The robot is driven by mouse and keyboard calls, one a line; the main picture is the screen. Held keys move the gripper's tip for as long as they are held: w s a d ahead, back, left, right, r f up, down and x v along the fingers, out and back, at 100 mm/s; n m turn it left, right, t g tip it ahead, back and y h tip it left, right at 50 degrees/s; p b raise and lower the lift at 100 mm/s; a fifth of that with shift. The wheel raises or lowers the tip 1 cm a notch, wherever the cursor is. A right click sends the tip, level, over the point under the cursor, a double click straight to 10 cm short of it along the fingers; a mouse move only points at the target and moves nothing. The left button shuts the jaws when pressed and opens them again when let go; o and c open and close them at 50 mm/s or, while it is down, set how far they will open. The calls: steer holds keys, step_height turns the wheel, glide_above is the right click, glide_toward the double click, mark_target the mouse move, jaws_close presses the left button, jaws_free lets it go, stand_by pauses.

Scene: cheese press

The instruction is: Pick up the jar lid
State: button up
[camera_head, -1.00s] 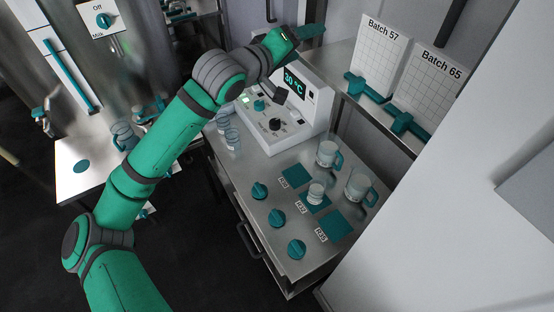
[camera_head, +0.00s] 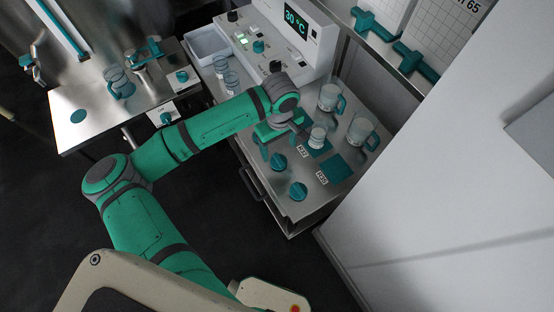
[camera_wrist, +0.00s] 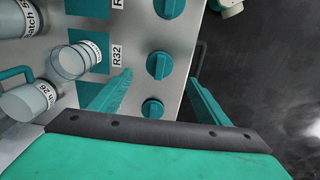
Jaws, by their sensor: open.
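No part is clearly recognisable as a separate jar lid. A small jar (camera_head: 317,138) with a pale band stands on the cart; it also shows in the wrist view (camera_wrist: 78,60), lying sideways in the picture. Round teal knob-like pieces with raised grips sit along the cart's front, one (camera_head: 298,191) near the corner and another (camera_head: 278,162) behind it. My gripper (camera_head: 282,143) is low over the cart beside these pieces. In the wrist view my gripper (camera_wrist: 160,77) is open and empty, with a teal piece (camera_wrist: 159,65) seen between its fingers. Whether they touch it is unclear.
Handled jugs (camera_head: 330,97) (camera_head: 362,133) stand behind the small jar. A teal mat (camera_head: 334,167) lies bare at the cart's right. The 30 °C control box (camera_head: 290,42) stands at the back. A white wall panel (camera_head: 450,180) closes off the right.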

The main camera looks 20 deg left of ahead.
mark_target(279, 158)
steer(key=shift+f, duration=4.05)
steer(key=c, duration=1.1)
